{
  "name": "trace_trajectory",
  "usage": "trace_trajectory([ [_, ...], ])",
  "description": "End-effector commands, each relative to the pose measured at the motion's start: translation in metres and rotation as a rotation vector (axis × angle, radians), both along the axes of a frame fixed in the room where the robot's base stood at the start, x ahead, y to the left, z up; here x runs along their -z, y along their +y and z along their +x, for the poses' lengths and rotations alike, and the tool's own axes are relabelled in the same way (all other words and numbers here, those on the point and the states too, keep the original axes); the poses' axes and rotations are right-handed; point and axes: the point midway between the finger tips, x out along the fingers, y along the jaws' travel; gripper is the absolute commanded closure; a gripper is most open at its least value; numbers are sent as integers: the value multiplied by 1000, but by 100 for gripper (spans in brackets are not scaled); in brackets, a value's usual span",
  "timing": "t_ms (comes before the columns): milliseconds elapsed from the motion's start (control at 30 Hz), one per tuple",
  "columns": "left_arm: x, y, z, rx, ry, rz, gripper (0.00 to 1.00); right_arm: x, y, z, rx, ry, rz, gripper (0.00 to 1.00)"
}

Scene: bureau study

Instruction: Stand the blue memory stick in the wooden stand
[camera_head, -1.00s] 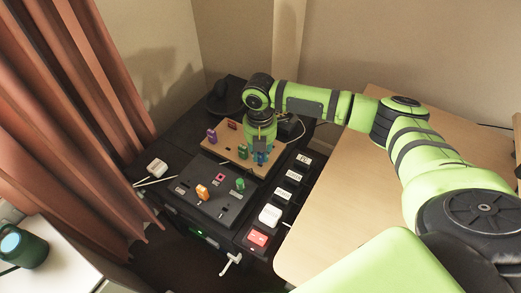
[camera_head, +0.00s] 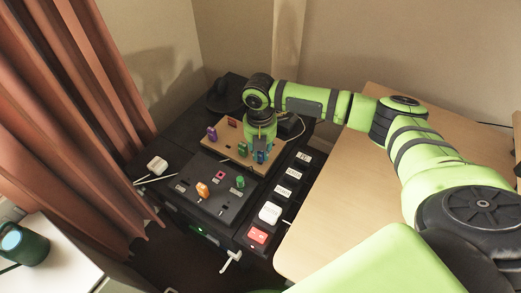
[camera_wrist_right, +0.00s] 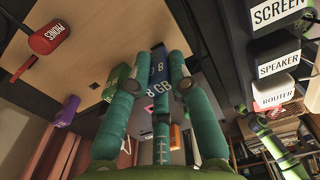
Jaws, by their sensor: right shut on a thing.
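The wooden stand (camera_head: 225,134) is a tan slotted board on the dark cabinet top; it fills much of the wrist view (camera_wrist_right: 125,28). My right gripper (camera_head: 260,150) points down at the stand's right front part. Its green fingers (camera_wrist_right: 159,80) are shut on the blue memory stick (camera_wrist_right: 158,68), marked "8 GB". The stick's blue also shows under the gripper in the head view (camera_head: 260,157). The fingers hide part of the stick, and I cannot tell whether its lower end is in a slot. My left gripper is not in view.
Labelled switches (camera_head: 281,191) line the right side.

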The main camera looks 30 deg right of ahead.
Motion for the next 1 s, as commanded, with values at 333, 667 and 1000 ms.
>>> trace_trajectory([
  [333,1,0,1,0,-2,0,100,5,0,0,0,0,0,100],
  [667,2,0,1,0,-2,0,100,9,0,0,0,0,0,100],
  [1000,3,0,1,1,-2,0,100,13,0,0,0,1,1,100],
])
